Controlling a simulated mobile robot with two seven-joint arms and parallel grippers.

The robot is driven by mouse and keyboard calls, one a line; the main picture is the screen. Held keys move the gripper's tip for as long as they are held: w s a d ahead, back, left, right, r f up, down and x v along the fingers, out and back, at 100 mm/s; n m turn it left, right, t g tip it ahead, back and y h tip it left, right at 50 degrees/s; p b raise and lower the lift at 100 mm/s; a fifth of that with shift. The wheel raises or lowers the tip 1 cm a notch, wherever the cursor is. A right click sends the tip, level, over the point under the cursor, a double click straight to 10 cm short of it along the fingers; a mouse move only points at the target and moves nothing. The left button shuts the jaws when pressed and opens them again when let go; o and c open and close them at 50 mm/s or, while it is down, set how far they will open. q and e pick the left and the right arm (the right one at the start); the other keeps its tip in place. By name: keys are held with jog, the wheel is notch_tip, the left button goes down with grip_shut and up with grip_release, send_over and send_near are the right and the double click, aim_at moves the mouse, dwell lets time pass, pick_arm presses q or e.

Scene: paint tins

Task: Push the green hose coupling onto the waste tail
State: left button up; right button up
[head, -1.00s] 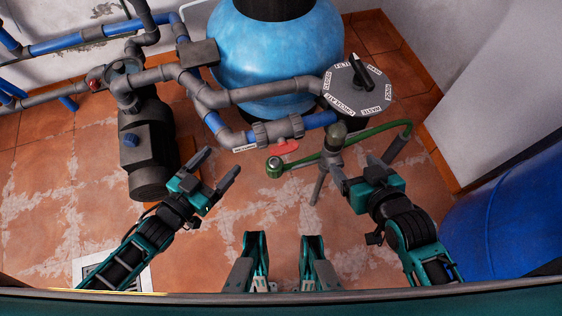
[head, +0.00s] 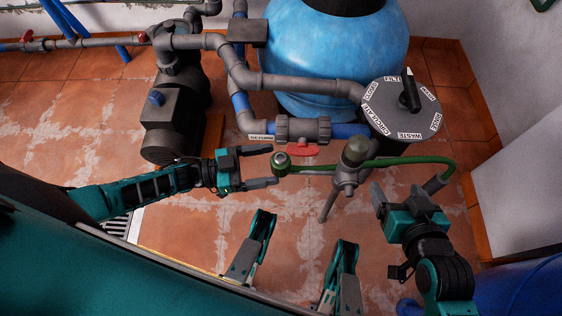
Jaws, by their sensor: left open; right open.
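The green hose coupling (head: 281,160) is a short green ring with a pale centre, at the left end of a green hose (head: 405,161). My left gripper (head: 275,166) is open beside it, its fingertips on either side of the coupling in this view; I cannot tell whether they touch it. The hose passes a grey upright stand (head: 345,181) with an olive top, then bends down at the right. My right gripper (head: 407,190) is open near that bend, by a grey cylindrical piece at the hose's end. I cannot tell which grey part is the waste tail.
A blue tank (head: 330,60) stands at the back, with a round valve head (head: 402,105) to its right. A grey pump (head: 175,120) and pipework are at the left. A red lever (head: 294,149) lies just behind the coupling.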

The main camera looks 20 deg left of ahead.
aim_at(288, 158)
pick_arm(q)
jog(key=b+x, duration=0.1)
jog(key=x, duration=0.4)
jog(key=shift+w+d+f, duration=0.15)
jog(key=shift+w+d, duration=0.05)
jog(key=shift+w, duration=0.05)
jog(key=shift+d, duration=0.2)
jog(key=c, duration=1.1)
jog(key=shift+o, duration=0.2)
jog(key=shift+w+a+r+p, duration=0.1)
jog(key=shift+r+p, duration=0.3)
jog(key=shift+r, duration=0.15)
notch_tip(288, 158, up, 19)
jog(key=p, duration=0.8)
jog(key=shift+p, duration=0.4)
